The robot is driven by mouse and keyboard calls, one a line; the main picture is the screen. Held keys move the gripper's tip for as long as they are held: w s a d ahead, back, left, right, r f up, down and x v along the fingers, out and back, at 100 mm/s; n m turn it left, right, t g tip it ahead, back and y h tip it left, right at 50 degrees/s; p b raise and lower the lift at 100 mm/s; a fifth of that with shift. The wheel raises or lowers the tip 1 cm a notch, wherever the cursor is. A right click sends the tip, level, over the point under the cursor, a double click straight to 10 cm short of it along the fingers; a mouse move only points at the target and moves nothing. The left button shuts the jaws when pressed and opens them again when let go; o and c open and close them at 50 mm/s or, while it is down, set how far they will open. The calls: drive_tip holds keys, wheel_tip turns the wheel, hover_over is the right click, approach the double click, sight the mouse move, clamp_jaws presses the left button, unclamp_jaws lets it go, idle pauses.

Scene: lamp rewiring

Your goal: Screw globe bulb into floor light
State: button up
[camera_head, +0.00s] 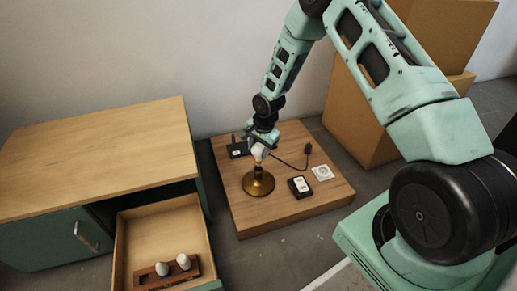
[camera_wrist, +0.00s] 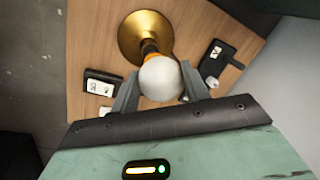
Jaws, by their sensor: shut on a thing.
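The floor light (camera_head: 258,183) is a brass base with a short upright socket, standing on a low wooden platform. My gripper (camera_head: 259,148) is above it, pointing down, shut on the white globe bulb (camera_head: 257,152). In the wrist view the globe bulb (camera_wrist: 160,78) sits between the two grey fingers of my gripper (camera_wrist: 158,88). The bulb's lower end is in line with the dark socket at the centre of the brass base (camera_wrist: 145,35). An orange ring shows between bulb and socket. I cannot tell how deep the bulb sits in the socket.
The wooden platform (camera_head: 300,215) also bears a black box (camera_head: 238,149), a cable with a plug (camera_head: 307,150), a small black device (camera_head: 300,187) and a white plate (camera_head: 322,173). An open drawer (camera_head: 125,250) at left holds a rack with two white bulbs (camera_head: 183,262). Cardboard boxes (camera_head: 350,120) stand at right.

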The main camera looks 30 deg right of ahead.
sight(257, 162)
wheel_tip(257, 162, down, 2)
drive_tip(key=shift+b, duration=0.8)
drive_tip(key=shift+f+b, duration=0.3)
drive_tip(key=shift+f, duration=0.55)
drive_tip(key=shift+p, duration=0.3)
drive_tip(key=shift+f, duration=0.15)
drive_tip(key=o, duration=0.4)
drive_tip(key=shift+c, duration=0.2)
drive_tip(key=c, duration=0.3)
drive_tip(key=m, duration=0.2)
drive_tip(key=m+p, duration=0.1)
drive_tip(key=m, duration=0.1)
drive_tip(key=shift+w+a+h, duration=0.1)
drive_tip(key=shift+a+h, duration=0.1)
drive_tip(key=shift+h, duration=0.2)
drive_tip(key=m+p, duration=0.1)
drive_tip(key=m, duration=0.3)
drive_tip(key=shift+w+h, duration=0.1)
drive_tip(key=shift+h, duration=0.2)
